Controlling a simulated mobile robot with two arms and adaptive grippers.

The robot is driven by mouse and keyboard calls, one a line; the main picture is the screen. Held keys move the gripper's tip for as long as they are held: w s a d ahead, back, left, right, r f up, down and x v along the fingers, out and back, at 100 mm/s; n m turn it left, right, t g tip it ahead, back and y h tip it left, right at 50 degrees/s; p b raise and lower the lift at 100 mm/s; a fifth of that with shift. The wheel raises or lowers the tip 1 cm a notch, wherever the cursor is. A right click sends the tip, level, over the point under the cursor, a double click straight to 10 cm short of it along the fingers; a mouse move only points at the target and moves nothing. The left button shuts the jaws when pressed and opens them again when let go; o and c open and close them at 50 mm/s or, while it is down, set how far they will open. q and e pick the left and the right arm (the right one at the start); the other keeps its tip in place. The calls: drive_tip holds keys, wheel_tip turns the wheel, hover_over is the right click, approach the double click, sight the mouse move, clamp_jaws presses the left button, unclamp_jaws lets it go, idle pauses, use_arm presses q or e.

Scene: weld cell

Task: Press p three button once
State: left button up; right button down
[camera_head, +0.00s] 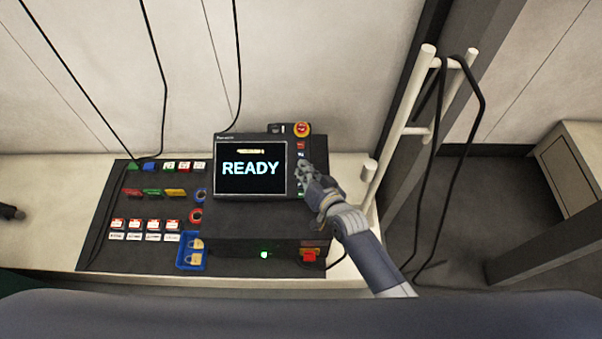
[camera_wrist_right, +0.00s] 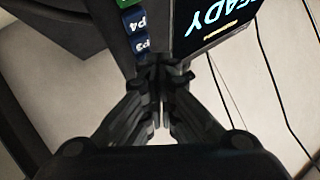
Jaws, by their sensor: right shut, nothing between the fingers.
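The p three button (camera_wrist_right: 143,46) is a blue key with a white "P3" label, upside down in the right wrist view. It sits beside a blue "P4" key (camera_wrist_right: 133,20). My right gripper (camera_wrist_right: 160,76) is shut and empty, its fingertips close to the P3 key; whether they touch it is unclear. In the head view my right gripper (camera_head: 304,167) is over the key column right of the screen (camera_head: 251,168), which reads "READY", and it hides part of that column. A dark tip at the left edge appears to be my left gripper (camera_head: 12,212); its jaws cannot be made out.
A red emergency stop (camera_head: 302,129) stands above the key column. Tags, locks and a blue tray (camera_head: 191,256) lie on the dark board to the left. A white rack with a black cable (camera_head: 483,90) rises at the right.

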use_arm(q)
drive_tip(key=shift+f, duration=0.15)
use_arm(e)
drive_tip(key=shift+f, duration=0.15)
idle(0.6)
drive_tip(key=shift+w+f, duration=0.15)
use_arm(q)
drive_tip(key=shift+d+f+b, duration=0.15)
drive_tip(key=shift+b, duration=0.15)
use_arm(e)
drive_tip(key=shift+f, duration=0.1)
